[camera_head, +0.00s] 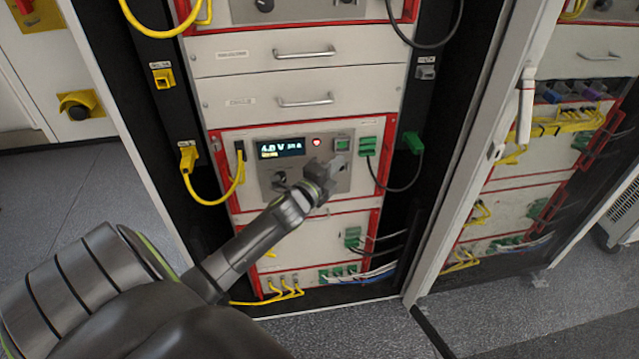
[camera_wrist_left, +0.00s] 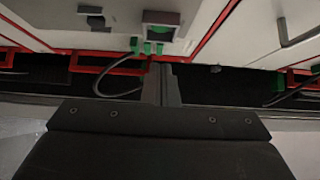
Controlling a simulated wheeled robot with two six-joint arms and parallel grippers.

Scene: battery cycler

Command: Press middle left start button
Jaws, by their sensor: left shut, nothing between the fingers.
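The middle unit's grey control panel (camera_head: 290,164) has a lit display (camera_head: 281,148) reading about 4.8 V and a small red light (camera_head: 317,142). A square green button (camera_head: 342,144) in a dark frame sits at the panel's upper right; I take it as the start button. My left gripper (camera_head: 325,172) is shut and empty, just below the button in the head view. Its fingers (camera_wrist_left: 163,84) show in the wrist view; contact cannot be told. My right gripper is not in view.
Green connectors (camera_head: 367,146) with a dark cable sit right of the panel. A yellow cable (camera_head: 215,199) loops at its left. Handled drawers (camera_head: 304,76) are above. A second rack (camera_head: 540,165) with yellow cables stands to the right, past a white post (camera_head: 478,150).

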